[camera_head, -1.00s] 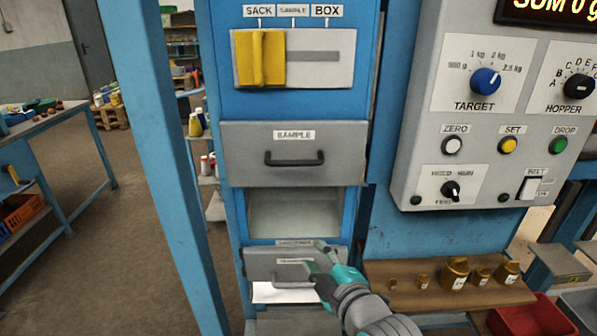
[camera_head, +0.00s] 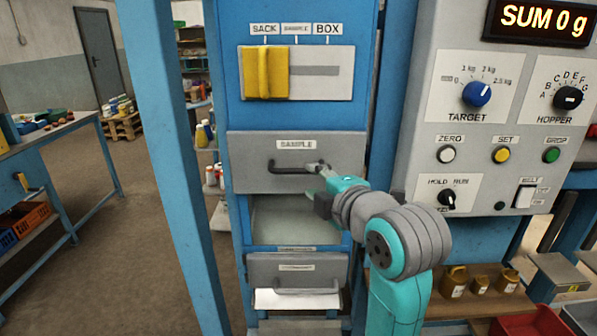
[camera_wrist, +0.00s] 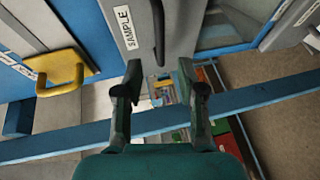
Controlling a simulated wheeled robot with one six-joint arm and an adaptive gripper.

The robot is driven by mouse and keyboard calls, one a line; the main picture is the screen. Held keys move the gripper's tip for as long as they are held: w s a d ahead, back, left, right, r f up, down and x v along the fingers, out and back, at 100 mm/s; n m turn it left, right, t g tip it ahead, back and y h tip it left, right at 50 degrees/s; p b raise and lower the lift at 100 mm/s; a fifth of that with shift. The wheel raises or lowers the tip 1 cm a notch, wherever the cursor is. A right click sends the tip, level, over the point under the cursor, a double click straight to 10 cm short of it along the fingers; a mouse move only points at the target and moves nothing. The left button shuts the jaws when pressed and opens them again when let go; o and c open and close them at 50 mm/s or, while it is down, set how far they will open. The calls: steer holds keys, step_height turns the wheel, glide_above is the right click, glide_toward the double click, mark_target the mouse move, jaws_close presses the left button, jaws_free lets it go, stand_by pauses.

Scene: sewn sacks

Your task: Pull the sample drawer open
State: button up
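The sample drawer (camera_head: 345,148) is a grey front labelled SAMPLE in the blue cabinet, and it looks closed. Its dark bar handle (camera_head: 288,169) runs across the front. In the wrist view the drawer front (camera_wrist: 185,20) and its handle (camera_wrist: 157,30) lie beyond my fingertips. My gripper (camera_head: 322,182) is by the right end of the handle in the head view. In the wrist view my gripper (camera_wrist: 160,68) is open, with the handle lined up between its two fingers. I cannot tell whether a finger touches the handle.
A yellow slider (camera_head: 265,73) sits at the SACK end above the drawer. Below is an open recess (camera_head: 285,222) and a lower grey drawer (camera_head: 265,270) with a handle. The control panel (camera_head: 425,160) stands to the right. A blue post (camera_head: 165,150) stands to the left.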

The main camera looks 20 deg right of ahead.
mark_target(299, 172)
steer(key=x, duration=0.9)
jaws_close()
